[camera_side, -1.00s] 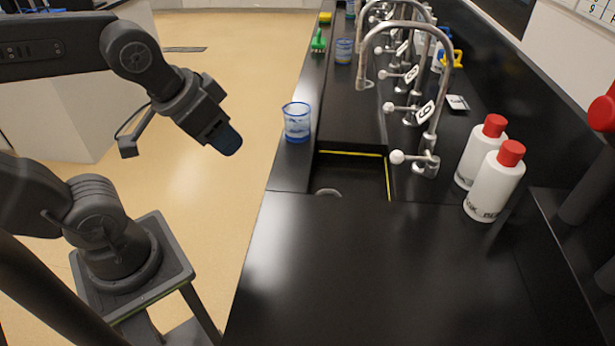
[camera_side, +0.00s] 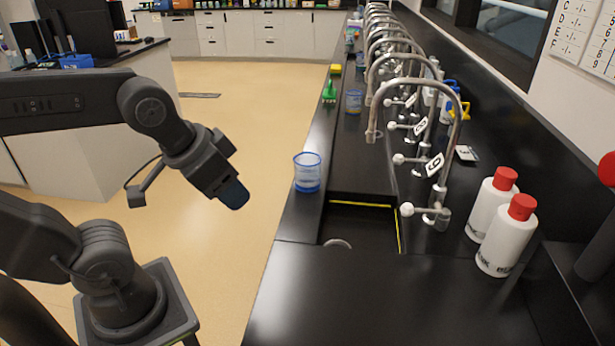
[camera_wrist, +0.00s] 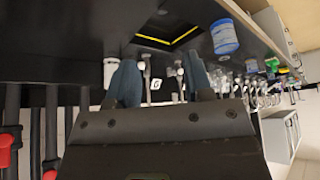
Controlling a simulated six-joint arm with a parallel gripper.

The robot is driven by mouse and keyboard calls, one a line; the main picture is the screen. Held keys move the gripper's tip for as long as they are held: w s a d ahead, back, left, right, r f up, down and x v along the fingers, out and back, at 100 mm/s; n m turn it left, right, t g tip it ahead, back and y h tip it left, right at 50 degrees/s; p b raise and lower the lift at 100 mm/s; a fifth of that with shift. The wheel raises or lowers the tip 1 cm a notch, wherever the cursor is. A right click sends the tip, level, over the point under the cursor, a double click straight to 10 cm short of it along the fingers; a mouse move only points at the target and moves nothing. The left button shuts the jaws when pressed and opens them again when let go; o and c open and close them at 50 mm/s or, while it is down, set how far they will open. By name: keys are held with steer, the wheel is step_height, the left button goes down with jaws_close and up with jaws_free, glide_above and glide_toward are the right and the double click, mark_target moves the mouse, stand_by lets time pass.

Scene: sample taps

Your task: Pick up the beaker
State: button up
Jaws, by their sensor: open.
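The beaker (camera_side: 307,172) is clear with blue markings and stands upright on the left edge of the black bench, beside the sink opening. It also shows in the wrist view (camera_wrist: 224,37), at the upper right, beyond the fingers. My gripper (camera_side: 234,194) is to the left of the beaker in the side view, over the floor and apart from it. In the wrist view my gripper (camera_wrist: 160,84) shows two blue fingers spread apart with nothing between them.
The sink (camera_side: 360,225) lies right of the beaker, with a row of curved taps (camera_side: 445,130) behind it. Two white bottles with red caps (camera_side: 507,235) stand at the right. A green brush (camera_side: 329,92) and another beaker (camera_side: 354,101) are farther back. The front bench is clear.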

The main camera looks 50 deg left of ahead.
steer(key=shift+o, duration=0.4)
steer(key=o, duration=0.9)
steer(key=n+g+y, duration=0.4)
steer(key=n+g, duration=0.3)
steer(key=n, duration=1.4)
glide_above(307, 163)
steer(key=d, duration=0.5)
step_height(307, 163, down, 9)
steer(key=shift+s+x, duration=0.2)
steer(key=shift+x, duration=1.5)
steer(key=shift+s+x, duration=0.2)
steer(key=shift+x, duration=1.55)
